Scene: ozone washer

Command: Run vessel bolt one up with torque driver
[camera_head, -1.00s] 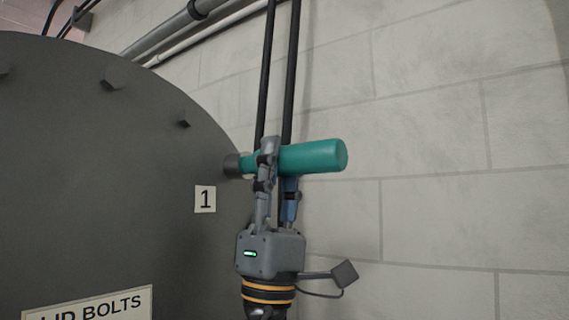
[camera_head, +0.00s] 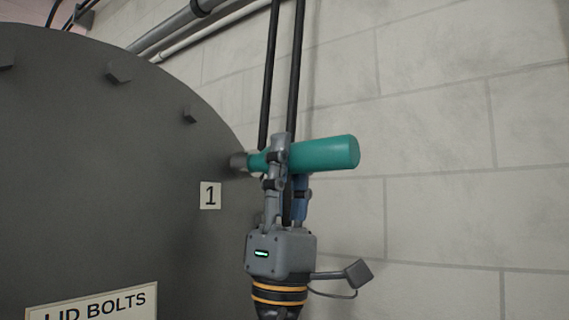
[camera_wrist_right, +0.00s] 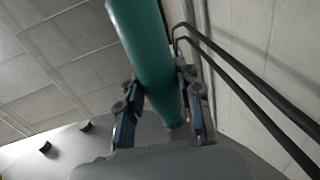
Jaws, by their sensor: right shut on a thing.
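The teal torque driver (camera_head: 328,153) lies level in my right gripper (camera_head: 290,155), whose fingers are shut around its body. Its grey socket end (camera_head: 238,162) points left at the rim of the dark round vessel lid (camera_head: 110,190), just above the label "1" (camera_head: 210,196). Vessel bolt one is not visible; the socket covers that spot, and I cannot tell how it sits in it. In the right wrist view the driver (camera_wrist_right: 148,50) runs between the two fingers toward the lid. My left gripper is not in view.
Other bolt heads (camera_head: 118,71) stick out along the lid's edge. A "LID BOLTS" sign (camera_head: 92,303) is at the lower left. Dark vertical pipes (camera_head: 297,60) run close behind the driver, against a pale block wall (camera_head: 440,130). Space to the right is clear.

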